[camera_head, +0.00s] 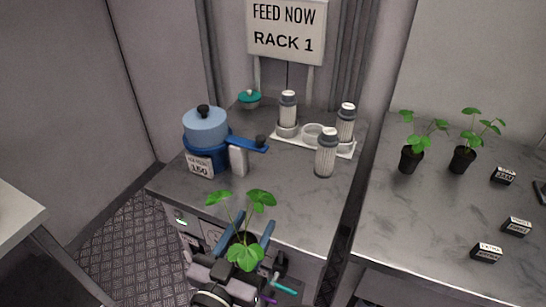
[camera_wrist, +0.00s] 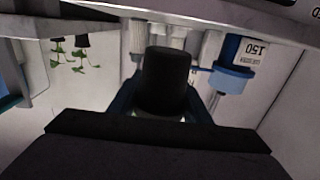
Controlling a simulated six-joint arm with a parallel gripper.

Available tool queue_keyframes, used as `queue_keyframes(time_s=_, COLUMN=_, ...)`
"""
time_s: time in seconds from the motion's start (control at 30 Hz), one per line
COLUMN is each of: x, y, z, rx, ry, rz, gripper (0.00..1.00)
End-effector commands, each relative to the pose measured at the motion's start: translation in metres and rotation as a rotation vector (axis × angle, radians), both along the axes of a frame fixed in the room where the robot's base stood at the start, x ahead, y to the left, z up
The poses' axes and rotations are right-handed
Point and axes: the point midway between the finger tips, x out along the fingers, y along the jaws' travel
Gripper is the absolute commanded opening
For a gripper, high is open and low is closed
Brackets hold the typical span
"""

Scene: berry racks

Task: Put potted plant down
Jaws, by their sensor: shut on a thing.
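A potted plant with green lobed leaves (camera_head: 243,256) is in my gripper (camera_head: 248,243) at the lower middle of the head view. The gripper's blue fingers are shut on its dark pot, which also shows large in the wrist view (camera_wrist: 166,82). The pot is held in front of the near edge of the grey marble counter (camera_head: 285,205), apart from it as far as I can tell. The leaves hide part of the pot and fingers.
On this counter stand a blue pot labelled 150 (camera_head: 206,140), a white tray (camera_head: 342,150) with grey-capped bottles, and a loose bottle (camera_head: 325,155). The right counter (camera_head: 405,215) holds two potted plants (camera_head: 410,160) and small black label blocks (camera_head: 487,253). Its front left is clear.

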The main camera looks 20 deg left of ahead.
Motion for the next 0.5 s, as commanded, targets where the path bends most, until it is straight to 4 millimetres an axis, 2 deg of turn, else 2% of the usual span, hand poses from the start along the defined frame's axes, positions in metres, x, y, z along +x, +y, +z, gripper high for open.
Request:
queue_keyframes(time_s=0.13, x=0.0, y=0.016, z=0.004, rx=0.0, ry=-0.001, rz=0.051, gripper=0.2)
queue_keyframes(time_s=0.33, x=0.003, y=0.018, z=0.003, rx=0.0, ry=0.0, rz=0.062, gripper=0.2)
queue_keyframes(time_s=0.5, x=0.023, y=0.019, z=0.003, rx=0.001, ry=-0.001, rz=0.056, gripper=0.2)
